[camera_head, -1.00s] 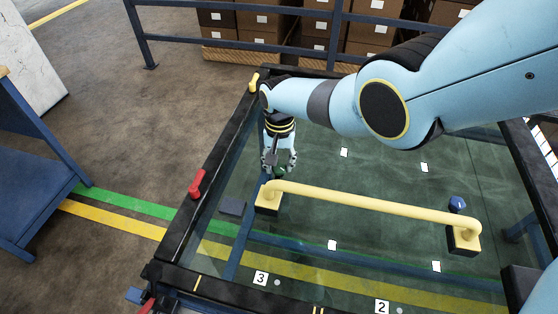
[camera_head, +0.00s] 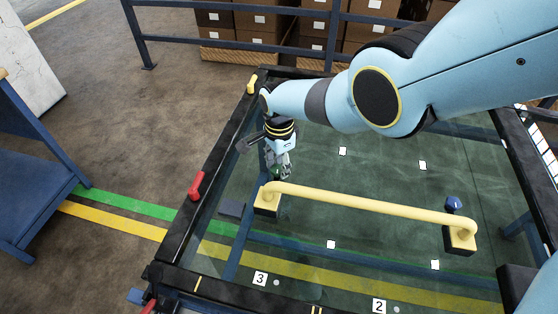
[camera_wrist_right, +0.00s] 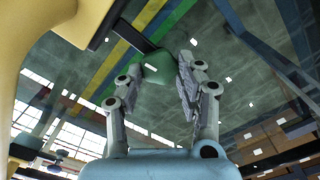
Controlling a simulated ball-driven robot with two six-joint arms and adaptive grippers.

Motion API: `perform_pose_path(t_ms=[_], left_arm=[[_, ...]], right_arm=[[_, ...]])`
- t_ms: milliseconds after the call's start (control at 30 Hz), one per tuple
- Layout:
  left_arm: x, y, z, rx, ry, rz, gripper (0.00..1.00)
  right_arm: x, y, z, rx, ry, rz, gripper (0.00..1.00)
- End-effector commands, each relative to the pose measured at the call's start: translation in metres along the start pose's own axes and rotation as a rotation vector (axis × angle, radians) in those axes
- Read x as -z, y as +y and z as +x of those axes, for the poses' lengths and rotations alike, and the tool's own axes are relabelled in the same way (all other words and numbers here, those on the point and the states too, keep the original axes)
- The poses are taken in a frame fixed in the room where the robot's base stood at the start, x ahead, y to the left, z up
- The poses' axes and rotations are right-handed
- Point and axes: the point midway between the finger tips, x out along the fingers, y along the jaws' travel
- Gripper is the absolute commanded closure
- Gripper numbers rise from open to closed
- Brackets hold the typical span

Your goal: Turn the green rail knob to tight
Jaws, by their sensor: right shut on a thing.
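The green rail knob (camera_head: 276,174) stands by the left end of the yellow rail (camera_head: 370,204), close to its dark end block. My right gripper (camera_head: 279,166) reaches down onto it and covers most of it in the head view. In the right wrist view the green knob (camera_wrist_right: 158,68) sits between the two fingers of the right gripper (camera_wrist_right: 161,74), which is shut on it. A small pale mark shows on the knob there. I cannot read whether the knob is tight or loose. My left gripper is not in view.
A blue knob (camera_head: 453,203) stands by the rail's right end. A red handle (camera_head: 196,186) and a yellow handle (camera_head: 252,84) are on the dark frame's left side. The glassy panel (camera_head: 350,240) carries small white labels. A blue barrier (camera_head: 240,51) and boxes are behind.

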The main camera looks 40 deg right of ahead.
Motion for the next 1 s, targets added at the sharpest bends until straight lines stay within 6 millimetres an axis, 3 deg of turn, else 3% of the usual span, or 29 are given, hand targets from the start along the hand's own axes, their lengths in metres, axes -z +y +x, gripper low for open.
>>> perform_pose_path(t_ms=[300, 867, 900, 1000], left_arm=[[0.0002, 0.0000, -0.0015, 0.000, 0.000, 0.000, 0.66], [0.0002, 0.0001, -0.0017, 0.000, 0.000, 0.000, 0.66], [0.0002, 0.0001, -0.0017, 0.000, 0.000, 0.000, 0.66], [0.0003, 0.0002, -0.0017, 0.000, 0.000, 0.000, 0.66]], right_arm=[[-0.0004, 0.0006, 0.0000, 0.001, 0.000, 0.134, 0.96], [-0.0004, 0.0007, 0.0001, 0.000, -0.001, 0.167, 0.96], [-0.0004, 0.0007, 0.0001, 0.000, -0.001, 0.167, 0.63], [-0.0004, 0.0007, 0.0001, 0.000, -0.001, 0.167, 0.50]])
